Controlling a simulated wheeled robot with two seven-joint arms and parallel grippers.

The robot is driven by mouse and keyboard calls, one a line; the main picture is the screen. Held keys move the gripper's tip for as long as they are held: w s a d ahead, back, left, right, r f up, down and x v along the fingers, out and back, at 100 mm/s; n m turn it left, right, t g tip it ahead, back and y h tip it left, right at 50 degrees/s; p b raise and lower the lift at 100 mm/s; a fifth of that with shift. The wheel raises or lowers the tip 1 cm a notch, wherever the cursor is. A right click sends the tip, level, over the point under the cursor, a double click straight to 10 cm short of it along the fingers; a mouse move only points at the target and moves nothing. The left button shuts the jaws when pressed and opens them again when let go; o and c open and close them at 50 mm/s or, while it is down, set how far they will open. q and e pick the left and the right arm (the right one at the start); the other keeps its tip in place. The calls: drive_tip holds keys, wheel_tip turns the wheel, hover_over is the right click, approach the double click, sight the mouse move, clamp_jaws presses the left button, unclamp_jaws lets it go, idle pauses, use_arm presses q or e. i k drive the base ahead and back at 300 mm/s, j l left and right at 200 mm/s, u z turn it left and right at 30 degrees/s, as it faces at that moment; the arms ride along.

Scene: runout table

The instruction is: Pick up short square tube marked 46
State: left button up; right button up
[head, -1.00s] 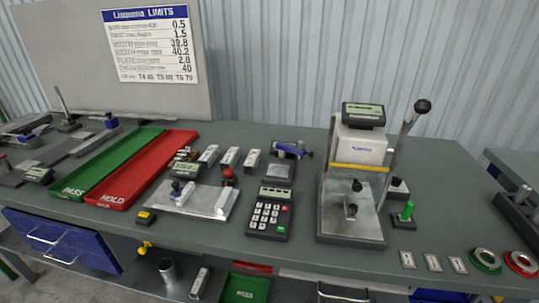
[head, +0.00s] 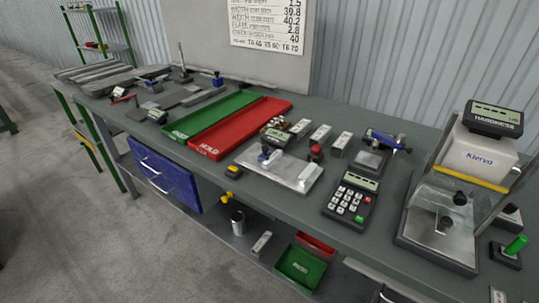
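Several short, pale grey square tubes with labelled faces stand in a row behind the metal plate fixture: a left tube (head: 300,127), a middle tube (head: 320,135) and a right tube (head: 341,142). Another similar piece (head: 262,243) lies on the lower shelf beside a metal cup (head: 238,223). The markings are too small to read, so I cannot tell which is 46. Neither of my grippers shows in the head view.
Green PASS tray (head: 182,128) and red HOLD tray (head: 210,147) lie left of the tubes. The plate fixture (head: 295,178), keypad unit (head: 350,200) and hardness tester (head: 425,250) stand in front and right. Open floor (head: 110,240) lies left of the table.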

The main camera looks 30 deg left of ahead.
sight(303, 127)
drive_tip(key=k+j+z, duration=0.15)
drive_tip(key=j, duration=0.25)
drive_tip(key=k+j+z, duration=0.15)
drive_tip(key=j, duration=0.25)
drive_tip(key=k+j+z, duration=0.15)
drive_tip(key=j, duration=0.2)
drive_tip(key=k+j+z, duration=0.15)
drive_tip(key=j, duration=0.2)
